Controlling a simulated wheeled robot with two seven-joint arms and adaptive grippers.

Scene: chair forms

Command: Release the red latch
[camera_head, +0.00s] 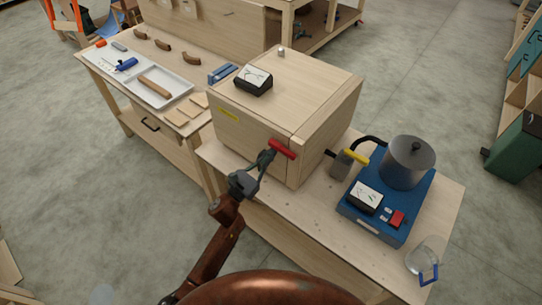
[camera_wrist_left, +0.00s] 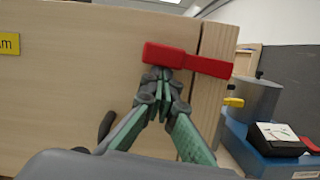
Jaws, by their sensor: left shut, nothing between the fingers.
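The red latch (camera_head: 282,149) is on the front of a light wooden box (camera_head: 253,137), near its right front edge. In the left wrist view the red latch (camera_wrist_left: 187,60) lies nearly level, its right end across the gap between the front panel and the corner post. My left gripper (camera_head: 268,157) is at the latch. In the left wrist view its fingertips (camera_wrist_left: 162,76) are together just below the latch's left part, with nothing seen between them. I cannot tell whether they touch the latch. My right gripper is not in view.
A blue base (camera_head: 376,228) with a metal pot (camera_head: 407,162) and a gauge stands right of the box. A yellow-handled item (camera_head: 354,157) stands between them. A glass jug (camera_head: 423,262) is near the table's right corner. A gauge (camera_head: 253,79) sits on the box top.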

